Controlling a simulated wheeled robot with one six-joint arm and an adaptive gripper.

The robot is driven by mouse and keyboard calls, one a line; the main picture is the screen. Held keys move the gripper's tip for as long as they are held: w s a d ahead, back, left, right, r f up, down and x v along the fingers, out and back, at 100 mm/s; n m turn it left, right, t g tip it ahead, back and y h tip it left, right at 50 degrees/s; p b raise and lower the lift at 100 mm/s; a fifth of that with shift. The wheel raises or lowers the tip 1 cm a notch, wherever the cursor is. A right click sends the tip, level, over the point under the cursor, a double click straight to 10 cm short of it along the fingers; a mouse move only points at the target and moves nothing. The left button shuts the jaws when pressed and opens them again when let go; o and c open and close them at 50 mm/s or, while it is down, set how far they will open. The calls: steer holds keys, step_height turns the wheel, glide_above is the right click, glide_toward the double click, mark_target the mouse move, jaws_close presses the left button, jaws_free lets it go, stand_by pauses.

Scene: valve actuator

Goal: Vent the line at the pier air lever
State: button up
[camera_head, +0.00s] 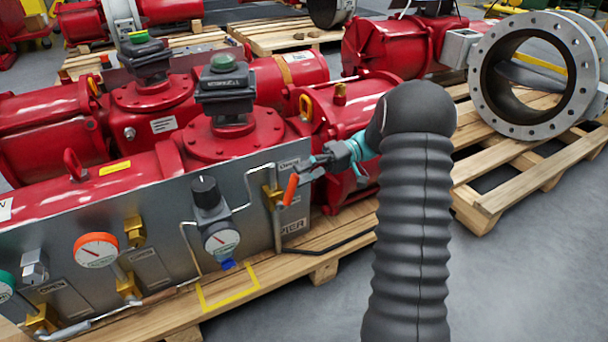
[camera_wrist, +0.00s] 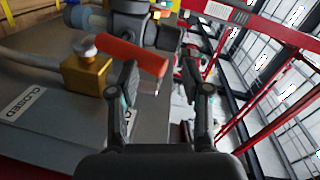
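The pier air lever is an orange handle (camera_head: 290,189) on a brass valve (camera_head: 272,196) at the right end of the grey panel, above a PIER label (camera_head: 293,226). My gripper (camera_head: 308,168) is just right of and above the handle. In the wrist view, the orange handle (camera_wrist: 130,56) runs from near the brass valve block (camera_wrist: 87,73) towards the space between my fingertips (camera_wrist: 160,68). The fingers are apart, and the handle's free end overlaps the left fingertip. I cannot tell whether they touch. A CLOSED label (camera_wrist: 22,100) shows at left; another is mostly hidden behind a finger.
The panel (camera_head: 158,200) carries a regulator with a gauge (camera_head: 221,238), an orange-rimmed gauge (camera_head: 96,250) and thin tubing close to the lever. Red actuators (camera_head: 225,135) stand behind it on a wooden pallet (camera_head: 330,245). Open floor (camera_head: 540,275) lies at right.

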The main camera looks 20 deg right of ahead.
steer(key=shift+r, duration=0.15)
steer(key=d+r+p, duration=0.2)
steer(key=r+p, duration=0.4)
steer(key=r, duration=0.1)
steer(key=w+d+r+p, duration=0.1)
steer(key=d+r+p, duration=0.2)
steer(key=r+p, duration=0.3)
steer(key=shift+r, duration=0.9)
stand_by(0.6)
steer(key=shift+w, duration=0.1)
